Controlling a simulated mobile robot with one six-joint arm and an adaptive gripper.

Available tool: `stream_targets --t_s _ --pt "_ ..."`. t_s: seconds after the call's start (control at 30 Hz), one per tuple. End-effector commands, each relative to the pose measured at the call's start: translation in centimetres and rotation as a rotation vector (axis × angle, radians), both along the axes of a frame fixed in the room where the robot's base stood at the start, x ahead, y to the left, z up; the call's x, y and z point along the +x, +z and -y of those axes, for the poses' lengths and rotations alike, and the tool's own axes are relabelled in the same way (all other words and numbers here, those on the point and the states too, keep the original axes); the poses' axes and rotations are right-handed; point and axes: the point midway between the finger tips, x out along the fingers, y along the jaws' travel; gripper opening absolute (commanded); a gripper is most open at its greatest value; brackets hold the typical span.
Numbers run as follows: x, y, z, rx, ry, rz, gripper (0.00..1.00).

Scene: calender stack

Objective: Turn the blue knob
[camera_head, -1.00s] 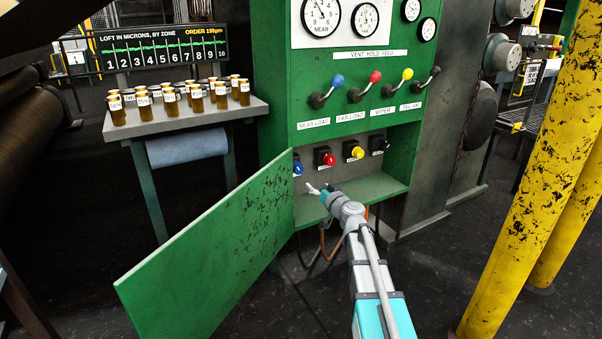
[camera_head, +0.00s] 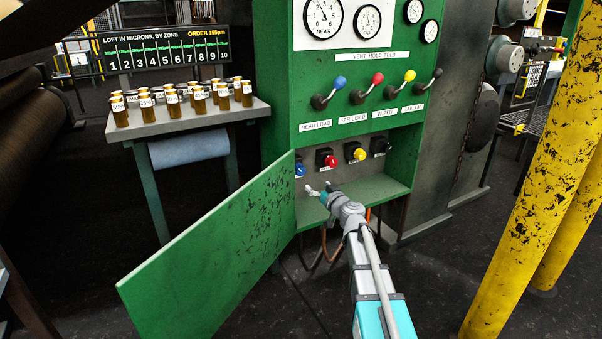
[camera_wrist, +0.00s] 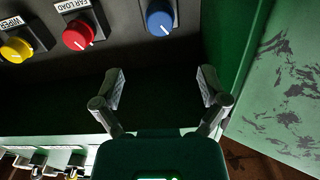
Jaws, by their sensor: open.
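The blue knob (camera_wrist: 160,18) is on the grey panel inside the open green cabinet, with a white pointer line on its face. In the head view the blue knob (camera_head: 299,170) shows partly, at the edge of the open door. My gripper (camera_wrist: 160,88) is open and empty in the wrist view, its two fingers spread below the knob and apart from it. In the head view my gripper (camera_head: 318,190) is in the cabinet opening, a little below and right of the blue knob.
A red knob (camera_wrist: 78,33) and a yellow knob (camera_wrist: 16,47) sit beside the blue one. The open green door (camera_head: 215,245) stands close on the blue knob's side. A shelf (camera_head: 375,189) lies below the panel. Levers with coloured balls are above. Yellow posts (camera_head: 535,170) stand at right.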

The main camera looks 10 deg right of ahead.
Motion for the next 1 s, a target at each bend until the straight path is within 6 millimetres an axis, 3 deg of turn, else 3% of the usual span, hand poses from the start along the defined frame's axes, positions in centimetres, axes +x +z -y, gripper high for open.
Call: stream_targets --t_s 0.6,1.0 --pt "8.9 0.0 -2.8 0.000 0.001 0.000 0.93" --pt "11.4 0.0 -3.7 0.000 0.000 0.000 0.93"
